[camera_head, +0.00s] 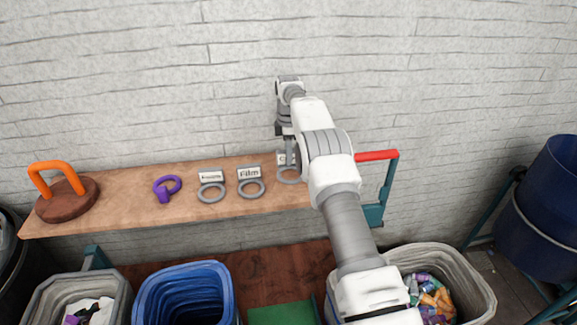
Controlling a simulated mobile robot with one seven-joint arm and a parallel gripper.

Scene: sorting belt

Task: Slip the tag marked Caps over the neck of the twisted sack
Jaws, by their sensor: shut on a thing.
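My gripper (287,146) is over the right part of the wooden shelf, pointing down, shut on the upper part of a grey ring tag (289,177). Only a sliver of this tag's white label shows beside the finger, so I cannot read it. I cannot tell whether the ring touches the shelf. Two similar ring tags lie to its left: one marked Film (251,189) and one with a label too small to read surely (211,193). No sack with a twisted neck can be made out; my arm hides part of the view at right.
The wooden shelf (120,207) also bears a purple ring piece (164,190) and an orange-handled round block (68,199). A red-handled lever (376,155) is at its right end. Below are a blue bin (180,270), a grey bin (50,290) and a bin of colourful pieces (470,275).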

